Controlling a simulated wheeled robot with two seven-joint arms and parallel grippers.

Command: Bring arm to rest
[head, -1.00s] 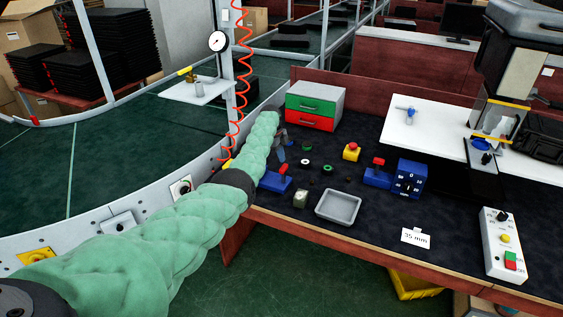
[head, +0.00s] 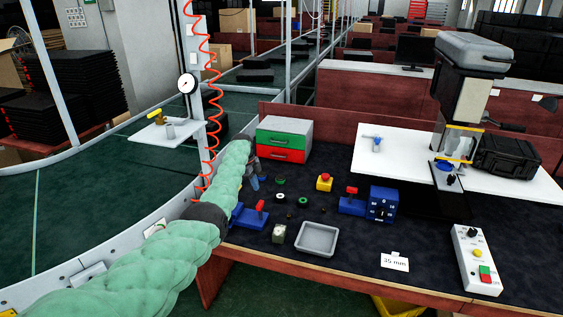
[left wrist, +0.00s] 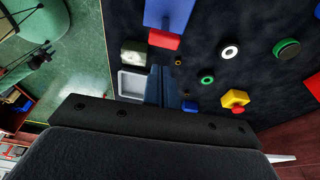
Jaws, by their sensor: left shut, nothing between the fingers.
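My left arm, in a green padded sleeve, reaches in from the lower left of the head view. My left gripper (head: 254,179) is above the dark bench mat, in front of the green and red drawer box (head: 283,140). In the left wrist view its blue fingers (left wrist: 163,84) are together with nothing between them. Part of the gripper is hidden behind the sleeve in the head view. My right gripper is in neither view.
On the bench are a grey tray (head: 317,239), a blue fixture with a red handle (head: 250,215), a red-and-yellow button (head: 324,182), a blue box (head: 382,203), small rings and a control box (head: 477,260). A curved conveyor (head: 95,215) runs at left.

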